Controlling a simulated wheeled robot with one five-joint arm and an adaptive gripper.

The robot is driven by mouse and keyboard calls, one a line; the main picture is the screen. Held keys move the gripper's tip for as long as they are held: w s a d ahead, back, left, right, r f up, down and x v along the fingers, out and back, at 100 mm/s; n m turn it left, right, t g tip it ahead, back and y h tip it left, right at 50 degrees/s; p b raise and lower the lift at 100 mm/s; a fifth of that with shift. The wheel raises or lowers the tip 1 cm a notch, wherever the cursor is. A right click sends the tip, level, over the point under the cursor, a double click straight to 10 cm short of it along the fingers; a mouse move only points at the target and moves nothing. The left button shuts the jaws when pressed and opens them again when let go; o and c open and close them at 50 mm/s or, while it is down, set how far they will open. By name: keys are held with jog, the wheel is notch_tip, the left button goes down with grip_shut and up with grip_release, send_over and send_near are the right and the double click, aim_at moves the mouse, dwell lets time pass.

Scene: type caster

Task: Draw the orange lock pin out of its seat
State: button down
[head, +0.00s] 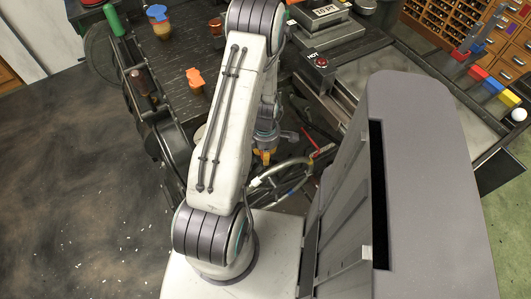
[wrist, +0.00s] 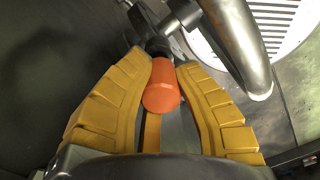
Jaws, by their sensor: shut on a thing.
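The orange lock pin (wrist: 161,88) shows in the wrist view as an orange cylinder between the two yellow fingers of my gripper (wrist: 170,95). The fingers are shut on it. Beyond its far end is a dark round part (wrist: 157,47), and I cannot tell whether the pin still sits in its seat there. In the head view my gripper (head: 264,156) shows small and yellow beyond my arm, low beside the machine. The pin is hidden in that view.
A bent metal bar (wrist: 240,50) runs close to the right finger. A pale slotted plate (wrist: 280,25) lies behind it. In the head view a red-handled lever (head: 318,148) and curved tubes (head: 285,185) are near my gripper. An orange-topped item (head: 195,80) stands on the dark bench.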

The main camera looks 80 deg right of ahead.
jog(key=shift+r, duration=0.55)
jog(key=shift+r+p, duration=2.5)
jog(key=shift+r, duration=1.15)
